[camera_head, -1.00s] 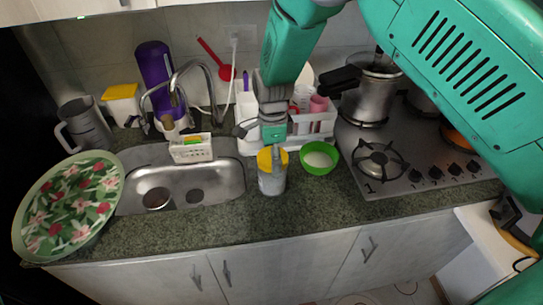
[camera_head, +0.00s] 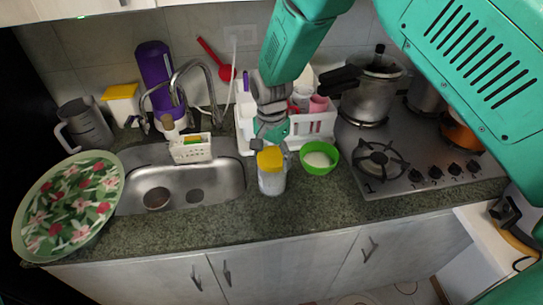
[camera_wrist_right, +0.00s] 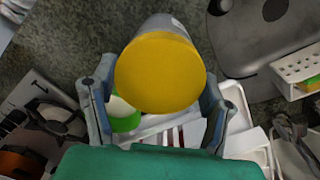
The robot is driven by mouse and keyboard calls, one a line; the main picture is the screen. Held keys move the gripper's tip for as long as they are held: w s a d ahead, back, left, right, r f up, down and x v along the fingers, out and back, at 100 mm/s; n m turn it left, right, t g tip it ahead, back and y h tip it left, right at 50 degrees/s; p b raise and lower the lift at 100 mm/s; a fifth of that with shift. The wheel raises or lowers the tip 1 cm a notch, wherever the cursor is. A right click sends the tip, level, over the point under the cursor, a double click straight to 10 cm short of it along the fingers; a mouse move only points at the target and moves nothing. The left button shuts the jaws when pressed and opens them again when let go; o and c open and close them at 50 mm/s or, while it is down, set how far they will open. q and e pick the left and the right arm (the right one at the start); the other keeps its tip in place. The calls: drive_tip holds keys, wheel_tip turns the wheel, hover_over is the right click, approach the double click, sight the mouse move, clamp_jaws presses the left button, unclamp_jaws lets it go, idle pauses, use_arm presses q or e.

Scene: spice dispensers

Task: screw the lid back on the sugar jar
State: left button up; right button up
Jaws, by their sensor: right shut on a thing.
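The sugar jar (camera_head: 271,182) stands upright on the counter in front of the white rack, with its yellow lid (camera_head: 270,158) on top. My right gripper (camera_head: 272,149) reaches down from behind and is shut on the lid. In the right wrist view the yellow lid (camera_wrist_right: 160,72) sits between the two fingers of my right gripper (camera_wrist_right: 158,95), with the grey jar body (camera_wrist_right: 165,22) beyond it. I cannot tell how tightly the lid sits on the jar. My left gripper is not in view.
A green bowl (camera_head: 320,157) with white contents is right beside the jar. The sink (camera_head: 190,187) lies to the left, the stove (camera_head: 420,165) to the right, the white rack (camera_head: 312,127) behind. The counter (camera_head: 290,220) in front is clear.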

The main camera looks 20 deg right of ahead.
drive_tip(key=m, duration=0.7)
drive_tip(key=shift+m, duration=1.1)
drive_tip(key=m, duration=0.3)
drive_tip(key=shift+f, duration=0.1)
drive_tip(key=o, duration=1.4)
drive_tip(key=shift+c, duration=0.2)
